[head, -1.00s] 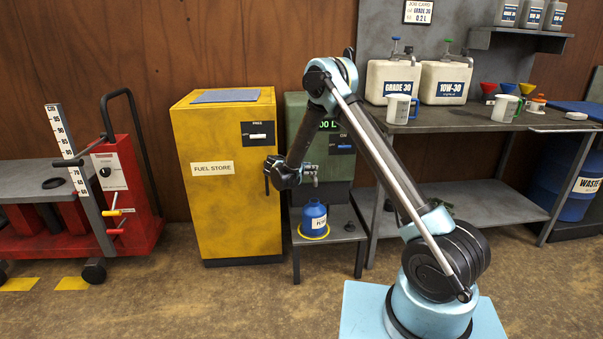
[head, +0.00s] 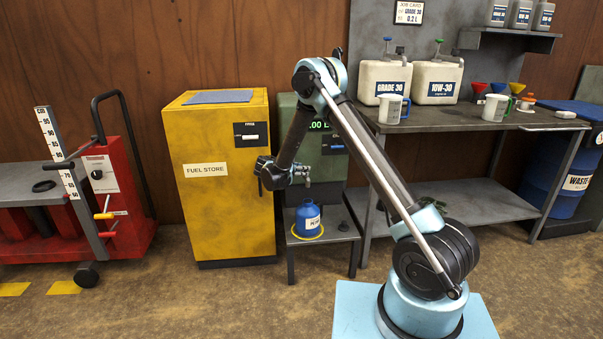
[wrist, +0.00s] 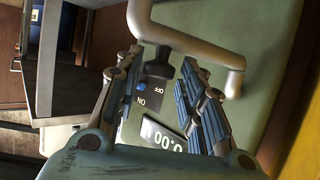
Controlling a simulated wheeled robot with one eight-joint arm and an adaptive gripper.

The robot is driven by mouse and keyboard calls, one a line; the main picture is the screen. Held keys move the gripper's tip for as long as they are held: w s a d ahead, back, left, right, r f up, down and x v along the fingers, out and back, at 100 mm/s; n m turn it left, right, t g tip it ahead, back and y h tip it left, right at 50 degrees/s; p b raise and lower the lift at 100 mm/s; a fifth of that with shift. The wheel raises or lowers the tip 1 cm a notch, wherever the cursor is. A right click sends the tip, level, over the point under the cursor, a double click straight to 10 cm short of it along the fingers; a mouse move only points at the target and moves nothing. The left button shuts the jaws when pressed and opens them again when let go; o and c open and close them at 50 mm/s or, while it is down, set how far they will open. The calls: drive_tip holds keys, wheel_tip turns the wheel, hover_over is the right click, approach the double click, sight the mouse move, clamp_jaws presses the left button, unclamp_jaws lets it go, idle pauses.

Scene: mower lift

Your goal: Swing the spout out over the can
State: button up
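The blue fuel can (head: 308,221) with a white label stands upright on a small low stand in the head view. The green pump (head: 337,166) stands behind it. The spout is a bent grey-green pipe (wrist: 195,44) in the wrist view, crossing just beyond my fingertips. What looks like its downturned end (head: 307,176) shows above the can in the head view. My gripper (wrist: 162,58) is open, with its fingers apart and nothing clearly held between them. I cannot tell whether a finger touches the pipe. The wrist view does not show the can.
The yellow fuel store (head: 222,215) stands close on the left of the pump. A workbench (head: 470,118) with white jugs is on the right. The pump's ON/OFF switch (wrist: 156,66) and display (wrist: 163,140) lie in front of my gripper. Open floor is in front.

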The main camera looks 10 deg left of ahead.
drive_tip(key=v, duration=1.1)
drive_tip(key=shift+s, duration=0.2)
drive_tip(key=s+d+r+n+g, duration=0.15)
drive_tip(key=d+r, duration=0.25)
drive_tip(key=d, duration=0.4)
drive_tip(key=s+d+r+g, duration=0.1)
drive_tip(key=d+r+g, duration=0.1)
drive_tip(key=d+r, duration=0.5)
drive_tip(key=s+d+r+n+g, duration=0.1)
drive_tip(key=s+d+r, duration=0.1)
drive_tip(key=d, duration=0.8)
drive_tip(key=s+d+r+n+g+y, duration=0.1)
drive_tip(key=s+d+r+g+y, duration=0.15)
drive_tip(key=s+d, duration=1.15)
drive_tip(key=s+d+f+n+y, duration=0.1)
drive_tip(key=s+d+f, duration=0.1)
drive_tip(key=s, duration=0.6)
drive_tip(key=s+d+f+n+g+y, duration=0.1)
drive_tip(key=s+d+f+y, duration=0.1)
drive_tip(key=s, duration=0.6)
drive_tip(key=s+d+f+n+g+y, duration=0.1)
drive_tip(key=s+d+f, duration=0.2)
drive_tip(key=s, duration=0.6)
drive_tip(key=shift+f, duration=0.65)
